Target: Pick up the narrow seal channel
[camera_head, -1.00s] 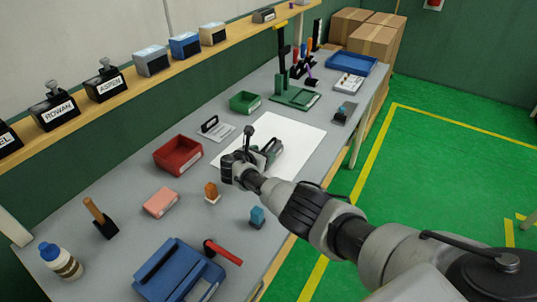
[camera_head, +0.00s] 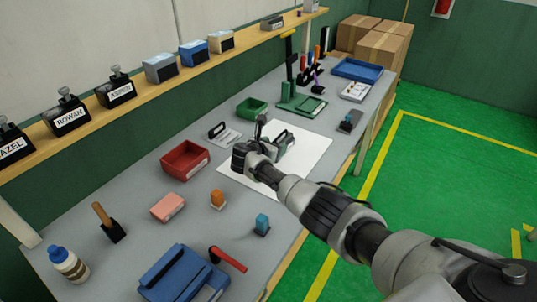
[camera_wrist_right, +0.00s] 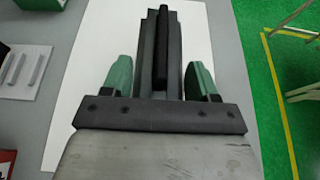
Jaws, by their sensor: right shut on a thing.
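My right gripper (camera_wrist_right: 162,82) has green fingertips. It is shut on a long, dark grey channel-like piece (camera_wrist_right: 148,40) with a black bar along it, which looks like the narrow seal channel. The piece extends away from the palm in the right wrist view. In the head view the right gripper (camera_head: 285,143) is over the white sheet (camera_head: 308,158) on the bench, and the held piece is mostly hidden by the gripper and wrist. I cannot tell whether it touches the sheet. My left gripper is not in view.
A card (camera_head: 228,140) with small pieces lies left of the sheet. A red bin (camera_head: 187,172), green bin (camera_head: 251,115) and green stand (camera_head: 300,105) are nearby. A blue case (camera_head: 178,272) and red-handled tool (camera_head: 228,259) lie in front. Labelled holders line the shelf (camera_head: 190,75).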

